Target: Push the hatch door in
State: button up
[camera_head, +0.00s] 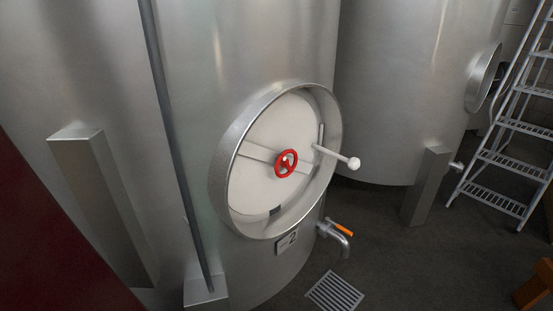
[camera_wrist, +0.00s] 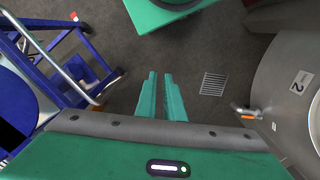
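The hatch is a round steel collar (camera_head: 222,178) on the front of the large tank. Its pale hatch door (camera_head: 262,135) sits inside the collar, with a red handwheel (camera_head: 286,163) at its middle. A handle with a white knob (camera_head: 354,163) sticks out at the right. I cannot tell whether the door is fully seated. My gripper (camera_wrist: 160,75) shows only in the wrist view, as two teal fingers with a narrow gap, empty, over the floor. The tank edge and number plate (camera_wrist: 301,82) lie to its right, apart from it.
A tap with an orange lever (camera_head: 342,229) juts out below the hatch, near a floor drain (camera_head: 334,292). A ladder (camera_head: 508,145) stands at the far right by a second tank (camera_head: 390,90). Blue framed equipment (camera_wrist: 40,75) lies left of my gripper.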

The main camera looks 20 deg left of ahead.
jog(key=o, duration=0.5)
jog(key=shift+s+r, duration=0.2)
jog(key=shift+s, duration=0.05)
jog(key=o, duration=0.4)
jog(key=w+a+f+n+t, duration=0.1)
jog(key=w+n, duration=0.1)
jog(key=w, duration=0.6)
jog(key=shift+w+a+f, duration=0.15)
jog(key=shift+a+f, duration=0.2)
jog(key=m+t+y, duration=0.3)
jog(key=t+y, duration=0.7)
jog(key=y, duration=0.4)
send_near(345, 159)
jog(key=x, duration=1)
jog(key=shift+w+f, duration=0.35)
jog(key=shift+w, duration=0.25)
